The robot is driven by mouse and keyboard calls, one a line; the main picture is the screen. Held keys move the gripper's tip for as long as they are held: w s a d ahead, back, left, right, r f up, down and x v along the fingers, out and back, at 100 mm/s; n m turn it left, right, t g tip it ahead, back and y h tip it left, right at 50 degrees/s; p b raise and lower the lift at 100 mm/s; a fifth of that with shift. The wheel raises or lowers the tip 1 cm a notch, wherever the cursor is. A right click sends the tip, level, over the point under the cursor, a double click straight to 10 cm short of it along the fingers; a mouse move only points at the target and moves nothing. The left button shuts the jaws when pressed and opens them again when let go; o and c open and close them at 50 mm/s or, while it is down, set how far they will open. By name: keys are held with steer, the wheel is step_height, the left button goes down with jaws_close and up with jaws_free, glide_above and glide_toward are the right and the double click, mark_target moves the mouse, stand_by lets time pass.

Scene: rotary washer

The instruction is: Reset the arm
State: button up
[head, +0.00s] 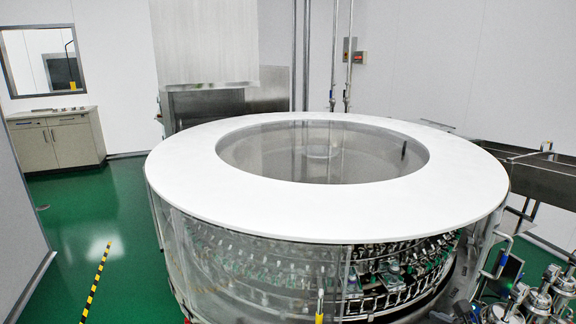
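The head view is the only one given. Neither my arm nor my gripper shows in it, so its pose and state are hidden. The large round rotary washer (240,215) fills the middle, with a white ring-shaped top, an open centre and clear side panels. Rows of metal clamps (400,270) show behind and beside the clear panels at the front. A yellow-tipped rod or handle (320,306) stands upright at the front bottom edge.
Metal pipes and valves (535,298) crowd the lower right. A steel trough (545,180) runs off to the right. A cabinet (58,140) stands at the far left. The green floor (115,220) is open at left, with a yellow-black striped bar (96,282).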

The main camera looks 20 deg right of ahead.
steer(key=a+r+n+g+y, duration=0.1)
steer(key=a+r+n+g, duration=0.2)
steer(key=a+n, duration=0.65)
steer(key=a+r+n+g+y, duration=0.1)
steer(key=a+r+n+g, duration=0.2)
steer(key=a+n, duration=0.6)
steer(key=s+a+r+n+h, duration=0.1)
steer(key=s+a+r+n, duration=0.2)
steer(key=s+a+n, duration=0.2)
steer(key=s+a+r+n+h, duration=0.1)
steer(key=s+a+r+n, duration=0.2)
steer(key=s+n, duration=0.6)
steer(key=shift+s+a+g, duration=0.3)
steer(key=shift+s+a, duration=0.45)
steer(key=shift+a, duration=0.15)
steer(key=shift+r, duration=0.1)
steer(key=shift+c, duration=0.3)
